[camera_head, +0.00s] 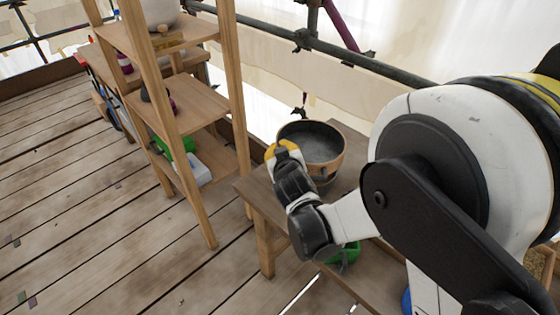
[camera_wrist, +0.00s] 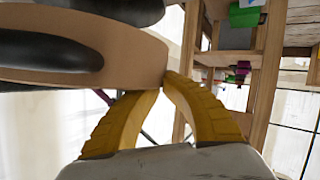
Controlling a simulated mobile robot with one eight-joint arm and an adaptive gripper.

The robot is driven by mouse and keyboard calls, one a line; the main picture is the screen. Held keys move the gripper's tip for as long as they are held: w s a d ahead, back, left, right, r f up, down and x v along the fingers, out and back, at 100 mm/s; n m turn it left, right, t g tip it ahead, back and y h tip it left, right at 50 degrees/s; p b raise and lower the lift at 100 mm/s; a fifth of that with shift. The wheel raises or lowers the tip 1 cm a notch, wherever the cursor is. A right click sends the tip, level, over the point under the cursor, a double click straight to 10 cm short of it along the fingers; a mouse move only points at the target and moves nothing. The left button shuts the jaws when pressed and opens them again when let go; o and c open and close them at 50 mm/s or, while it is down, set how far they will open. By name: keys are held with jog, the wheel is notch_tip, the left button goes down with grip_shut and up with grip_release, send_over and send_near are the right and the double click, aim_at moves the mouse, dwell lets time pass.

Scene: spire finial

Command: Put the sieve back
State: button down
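The sieve (camera_head: 318,144) appears to be the round thing with a brown rim and a dark grey inside, over the wooden bench. Its brown side, with dark patches, fills the upper left of the wrist view (camera_wrist: 140,50). My gripper (camera_head: 277,151) is at its left rim in the head view. In the wrist view its yellow fingers (camera_wrist: 161,84) come together at the edge of the brown side and appear shut on it. The fingertips are partly hidden. I cannot tell whether the sieve touches the bench top.
The wooden bench (camera_head: 258,198) stands under the sieve. Left of it is an open wooden shelf (camera_head: 185,103) with a pale vessel (camera_head: 161,13) on top and small items below. A green thing (camera_head: 345,253) is under the bench. Plank floor at left is mostly clear.

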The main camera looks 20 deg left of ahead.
jog(key=shift+f+b, duration=1.05)
jog(key=shift+f, duration=0.85)
jog(key=shift+f, duration=0.45)
jog(key=c, duration=1.6)
grip_release()
jog(key=shift+r, duration=0.15)
jog(key=v, duration=0.4)
jog(key=p+v, duration=0.1)
jog(key=v, duration=0.3)
jog(key=p+v, duration=0.1)
jog(key=v, duration=0.3)
jog(key=shift+r, duration=0.3)
